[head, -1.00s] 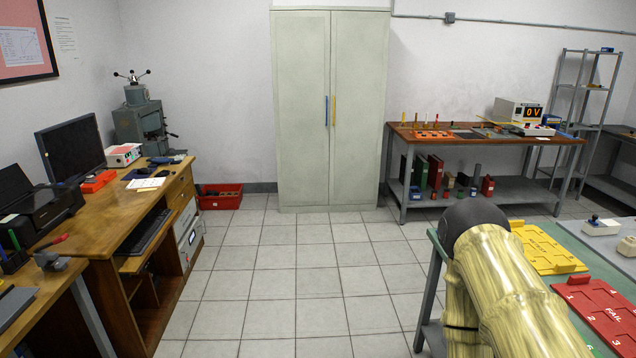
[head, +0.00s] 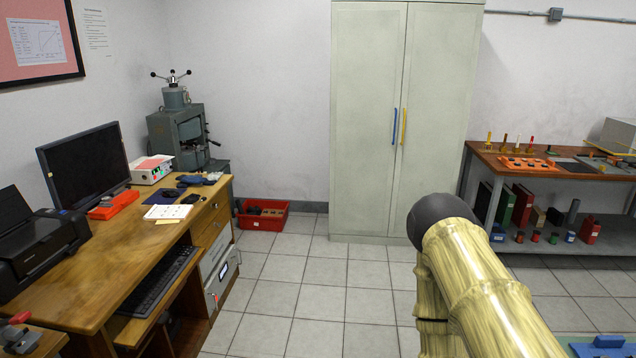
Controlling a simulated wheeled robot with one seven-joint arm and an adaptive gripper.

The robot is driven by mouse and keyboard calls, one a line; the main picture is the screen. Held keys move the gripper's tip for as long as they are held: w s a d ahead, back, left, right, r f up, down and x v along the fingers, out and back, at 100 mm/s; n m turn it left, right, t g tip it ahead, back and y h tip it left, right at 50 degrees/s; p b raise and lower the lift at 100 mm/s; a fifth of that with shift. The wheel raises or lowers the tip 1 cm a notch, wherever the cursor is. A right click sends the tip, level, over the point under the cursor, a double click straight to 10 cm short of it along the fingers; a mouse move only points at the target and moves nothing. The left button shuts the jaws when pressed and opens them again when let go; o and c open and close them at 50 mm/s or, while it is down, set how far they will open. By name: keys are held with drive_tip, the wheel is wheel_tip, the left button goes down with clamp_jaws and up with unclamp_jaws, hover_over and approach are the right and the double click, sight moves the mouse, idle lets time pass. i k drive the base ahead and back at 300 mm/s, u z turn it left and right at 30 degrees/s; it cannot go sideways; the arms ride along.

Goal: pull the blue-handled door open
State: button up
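A tall pale grey-green cabinet (head: 367,10) stands against the back wall with both doors shut. Its left door (head: 362,150) has a blue vertical handle (head: 394,126) near the middle seam. Its right door (head: 437,100) has a yellow handle (head: 404,127) beside that seam. My arm, with a bamboo-like surface and a dark rounded joint, shows at the lower right, in front of the cabinet's lower right part. My gripper is not in the picture.
A wooden desk (head: 90,262) with monitor, printer and drawers runs along the left. A red bin (head: 262,222) sits on the floor left of the cabinet. A workbench (head: 560,172) stands at the right. The tiled floor (head: 318,300) before the cabinet is clear.

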sight(368, 40)
drive_tip(key=i, duration=1.7)
drive_tip(key=z, duration=0.25)
drive_tip(key=i, duration=1.65)
drive_tip(key=z, duration=0.45)
drive_tip(key=i, duration=1.15)
drive_tip(key=z, duration=0.2)
